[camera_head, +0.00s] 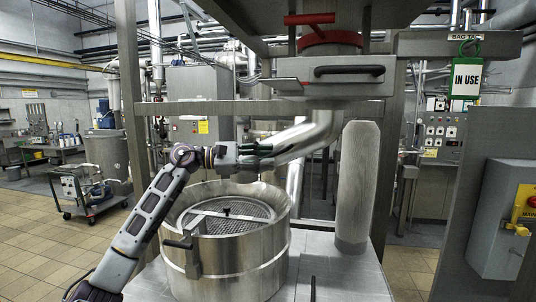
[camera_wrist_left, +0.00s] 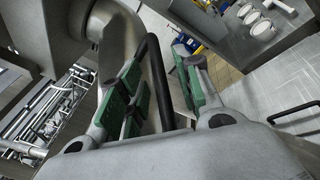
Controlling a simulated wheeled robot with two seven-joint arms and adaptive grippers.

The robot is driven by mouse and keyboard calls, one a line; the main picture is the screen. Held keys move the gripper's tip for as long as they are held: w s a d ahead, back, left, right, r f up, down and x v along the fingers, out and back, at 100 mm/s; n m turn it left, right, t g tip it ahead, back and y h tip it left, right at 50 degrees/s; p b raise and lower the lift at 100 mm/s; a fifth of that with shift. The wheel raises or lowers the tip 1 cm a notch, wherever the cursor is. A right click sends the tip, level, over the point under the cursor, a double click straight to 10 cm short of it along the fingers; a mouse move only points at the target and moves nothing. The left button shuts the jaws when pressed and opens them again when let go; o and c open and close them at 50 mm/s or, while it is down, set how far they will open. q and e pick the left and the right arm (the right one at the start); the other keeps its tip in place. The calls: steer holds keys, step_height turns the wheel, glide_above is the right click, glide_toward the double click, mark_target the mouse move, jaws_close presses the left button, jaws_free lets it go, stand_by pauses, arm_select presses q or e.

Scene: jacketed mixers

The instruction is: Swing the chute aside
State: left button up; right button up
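The chute (camera_head: 322,132) is a bent, shiny metal pipe coming down from the valve housing, with its lower end reaching left over the mixer bowl (camera_head: 240,262). My left gripper (camera_head: 268,150) is at the chute's lower end, above the bowl's back rim. In the left wrist view the gripper (camera_wrist_left: 163,90) has its green-padded fingers apart, on either side of a black bar handle (camera_wrist_left: 158,75). A gap shows between the handle and the right-hand pads; contact on the other side is unclear. The grey chute (camera_wrist_left: 122,35) is beside the handle. My right gripper is not in view.
A valve housing (camera_head: 330,86) with a black handle and red top hangs above. A tall grey cylinder (camera_head: 357,190) stands right of the bowl. Steel posts (camera_head: 133,110) frame the space. A control box (camera_head: 503,220) is at far right. Open floor lies left.

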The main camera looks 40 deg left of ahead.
arm_select(q)
steer(key=shift+w+d, duration=0.4)
jaws_close()
